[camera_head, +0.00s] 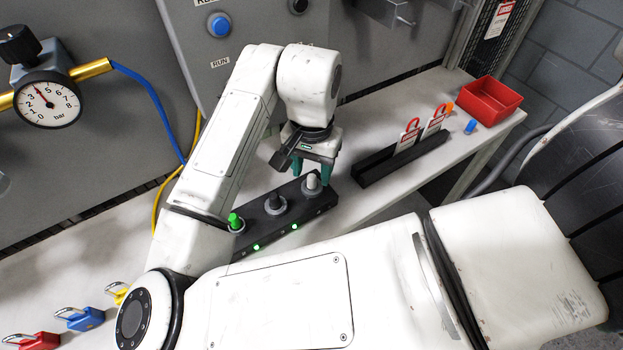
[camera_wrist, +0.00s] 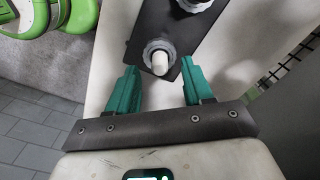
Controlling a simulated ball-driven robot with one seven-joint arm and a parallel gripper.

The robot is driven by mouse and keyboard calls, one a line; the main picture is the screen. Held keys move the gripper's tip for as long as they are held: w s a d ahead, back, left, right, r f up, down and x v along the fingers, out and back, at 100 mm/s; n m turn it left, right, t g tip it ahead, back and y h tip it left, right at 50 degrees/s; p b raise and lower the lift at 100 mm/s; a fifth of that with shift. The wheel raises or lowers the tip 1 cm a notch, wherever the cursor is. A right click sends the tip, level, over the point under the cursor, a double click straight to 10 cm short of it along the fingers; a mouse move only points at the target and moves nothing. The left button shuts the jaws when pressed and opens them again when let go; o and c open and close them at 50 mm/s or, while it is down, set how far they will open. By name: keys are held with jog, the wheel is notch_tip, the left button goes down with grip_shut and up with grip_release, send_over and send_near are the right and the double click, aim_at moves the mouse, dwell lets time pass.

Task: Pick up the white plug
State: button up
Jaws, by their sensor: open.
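The white plug (camera_head: 312,182) stands upright at the right end of a black block (camera_head: 245,242) on the bench. In the wrist view the white plug (camera_wrist: 160,62) rises from a grey round collar, ahead of and between the fingers. My gripper (camera_head: 314,172) has two green fingers and hangs over that end of the block. In the wrist view my gripper (camera_wrist: 155,88) is open, with nothing between the fingertips but bare bench and block edge. I cannot tell whether the fingertips are level with the plug.
A dark plug (camera_head: 275,203) and a green plug (camera_head: 234,220) stand on the same block. A black rack (camera_head: 378,174) with red-and-white tags lies to the right, with a red bin (camera_head: 490,101) beyond. A blue cylinder (camera_head: 470,127) stands near the bin. Padlocks (camera_head: 80,318) lie at lower left.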

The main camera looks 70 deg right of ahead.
jog(key=shift+f, duration=0.55)
grip_shut()
